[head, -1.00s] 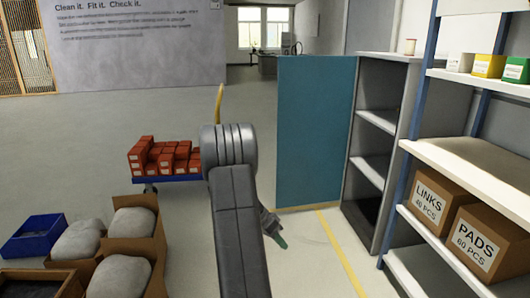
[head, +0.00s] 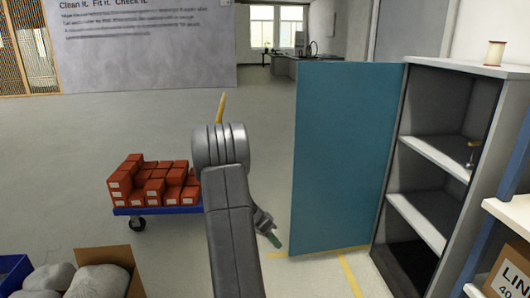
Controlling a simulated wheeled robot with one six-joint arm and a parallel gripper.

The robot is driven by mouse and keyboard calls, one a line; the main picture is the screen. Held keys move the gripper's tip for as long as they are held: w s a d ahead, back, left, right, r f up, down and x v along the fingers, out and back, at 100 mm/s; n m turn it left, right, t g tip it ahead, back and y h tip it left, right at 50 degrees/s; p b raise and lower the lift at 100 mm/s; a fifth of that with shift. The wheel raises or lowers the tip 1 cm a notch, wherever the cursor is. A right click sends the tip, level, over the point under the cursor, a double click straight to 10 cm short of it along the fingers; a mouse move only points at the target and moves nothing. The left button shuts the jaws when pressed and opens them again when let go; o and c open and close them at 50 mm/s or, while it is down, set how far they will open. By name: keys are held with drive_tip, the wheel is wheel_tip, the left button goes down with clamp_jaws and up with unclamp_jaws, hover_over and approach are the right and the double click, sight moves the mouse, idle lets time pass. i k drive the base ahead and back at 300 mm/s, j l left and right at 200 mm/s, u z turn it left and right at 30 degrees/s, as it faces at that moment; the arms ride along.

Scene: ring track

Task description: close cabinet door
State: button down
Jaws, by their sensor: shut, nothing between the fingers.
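The cabinet (head: 450,150) stands at the right, grey, with open shelves facing left. Its teal door (head: 345,160) stands wide open, joined at the cabinet's far front edge and reaching out to the left. The shelves are fully exposed. My arm rises in the middle of the picture and bends away.
A blue cart (head: 165,210) with red boxes stands left of my arm. Cardboard boxes with grey sacks (head: 100,280) are at lower left. A shelf rack with a carton (head: 512,272) is at right. A spool (head: 494,53) sits on the cabinet. Floor left of the door is clear.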

sight(347, 112)
drive_tip(key=i+u, duration=0.15)
drive_tip(key=i, duration=0.4)
drive_tip(key=i+u, duration=0.15)
drive_tip(key=i, duration=0.45)
drive_tip(key=i+l+u, duration=0.15)
drive_tip(key=i, duration=0.4)
drive_tip(key=i+j+u, duration=0.25)
drive_tip(key=i, duration=0.35)
drive_tip(key=i+u, duration=0.3)
drive_tip(key=i, duration=0.25)
drive_tip(key=z, duration=2.15)
